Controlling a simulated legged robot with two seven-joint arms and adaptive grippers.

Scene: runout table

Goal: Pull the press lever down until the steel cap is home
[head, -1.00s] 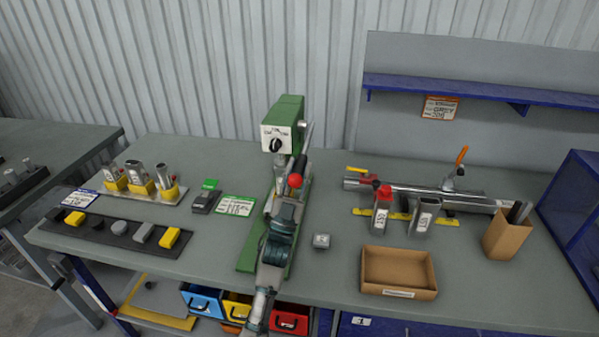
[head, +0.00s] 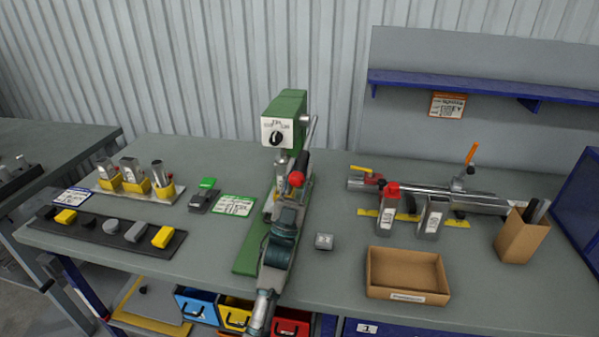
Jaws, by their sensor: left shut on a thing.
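The green press (head: 286,106) stands upright mid-table, with a dial on its white front. Its lever (head: 311,130) slopes down from the head's right side to a black grip and a red ball knob (head: 296,179). My left gripper (head: 291,188) is at the lever's lower end, shut on it; my arm comes up from the bottom edge. The fingers are small and partly hidden. The steel cap under the press ram cannot be made out behind my gripper and the lever. My right gripper is not in view.
An open cardboard box (head: 407,257) stands further right, with a clamp rail (head: 437,193) behind. A dark strip (head: 88,229) with several pieces and a rack of tubes (head: 140,190) are at left.

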